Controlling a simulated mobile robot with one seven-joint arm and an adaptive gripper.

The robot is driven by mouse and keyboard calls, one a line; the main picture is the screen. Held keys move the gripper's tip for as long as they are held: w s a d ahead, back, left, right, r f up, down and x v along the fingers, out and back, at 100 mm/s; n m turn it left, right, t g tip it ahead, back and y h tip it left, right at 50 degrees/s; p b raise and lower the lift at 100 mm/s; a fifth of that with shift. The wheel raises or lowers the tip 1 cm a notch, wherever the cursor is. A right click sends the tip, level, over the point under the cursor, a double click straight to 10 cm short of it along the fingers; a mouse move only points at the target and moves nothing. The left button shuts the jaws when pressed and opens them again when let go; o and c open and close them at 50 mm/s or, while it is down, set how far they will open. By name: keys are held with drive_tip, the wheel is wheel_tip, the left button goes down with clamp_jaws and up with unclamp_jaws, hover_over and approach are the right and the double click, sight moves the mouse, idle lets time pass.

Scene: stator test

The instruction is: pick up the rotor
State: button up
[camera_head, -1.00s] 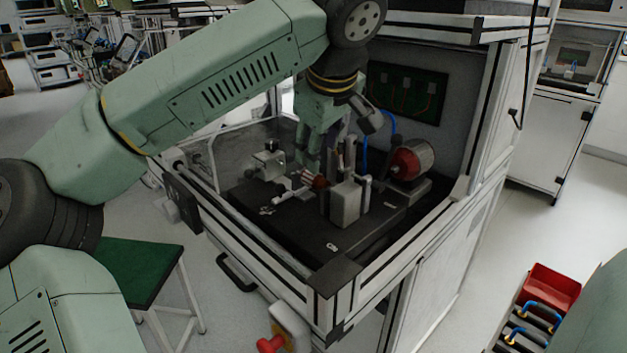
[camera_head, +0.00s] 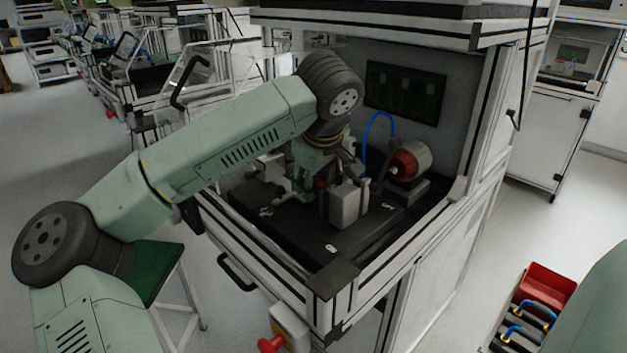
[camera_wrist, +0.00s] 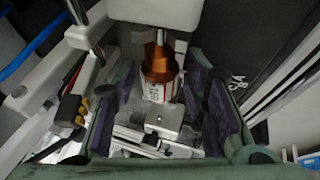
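The rotor (camera_wrist: 158,62) shows in the wrist view with a copper-coloured winding, a pale shaft end above it and a white labelled body below. It stands in a grey metal fixture inside the test cabinet. My gripper (camera_wrist: 165,98) is open, with one purple-padded finger to the left of the rotor and one to the right. Gaps show between the pads and the rotor. In the head view my gripper (camera_head: 318,168) is down at the fixture, and my wrist and the grey block hide most of the rotor.
A grey block (camera_head: 348,204) stands close to the right of my gripper. A red and grey motor-like unit (camera_head: 405,165) and a blue hose (camera_head: 372,124) are further right. The cabinet's frame (camera_head: 262,262) edges the dark work plate (camera_head: 295,230). A red bin (camera_head: 548,283) is at the lower right.

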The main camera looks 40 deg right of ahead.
drive_tip(key=shift+c, duration=0.2)
clamp_jaws()
drive_tip(key=shift+r, duration=0.15)
idle(0.3)
drive_tip(key=shift+r, duration=0.15)
wheel_tip(320, 180, up, 3)
drive_tip(key=shift+r+b, duration=0.1)
drive_tip(key=shift+b, duration=0.35)
drive_tip(key=s+a+r+b, duration=0.1)
drive_tip(key=s+a+b, duration=0.2)
drive_tip(key=a, duration=1.2)
drive_tip(key=shift+s, duration=1.25)
drive_tip(key=shift+r, duration=0.15)
